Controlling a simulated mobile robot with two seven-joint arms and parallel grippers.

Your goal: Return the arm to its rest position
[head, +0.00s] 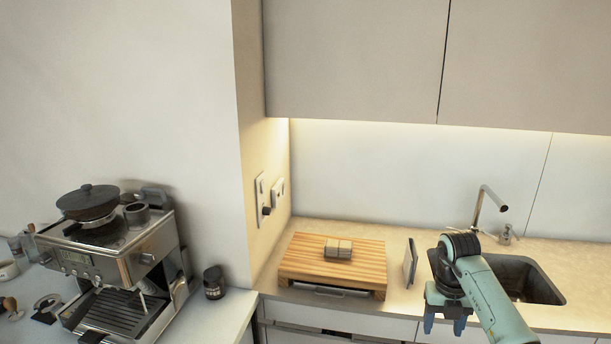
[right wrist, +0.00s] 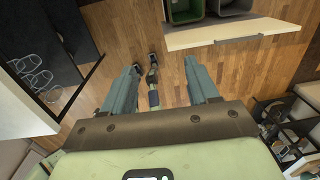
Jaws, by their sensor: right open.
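My right gripper (head: 444,322) is in the lower right of the head view, in front of the counter edge and the sink. Its fingers point down and are apart, with nothing between them. In the right wrist view the two fingers of the right gripper (right wrist: 160,88) are spread over the wooden floor (right wrist: 185,65), and no object is held. My left gripper is not in either view.
A sink (head: 535,280) with a tap (head: 477,208) is right. A coffee machine (head: 120,265) stands left. In the right wrist view, an open drawer (right wrist: 235,32) is at the top.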

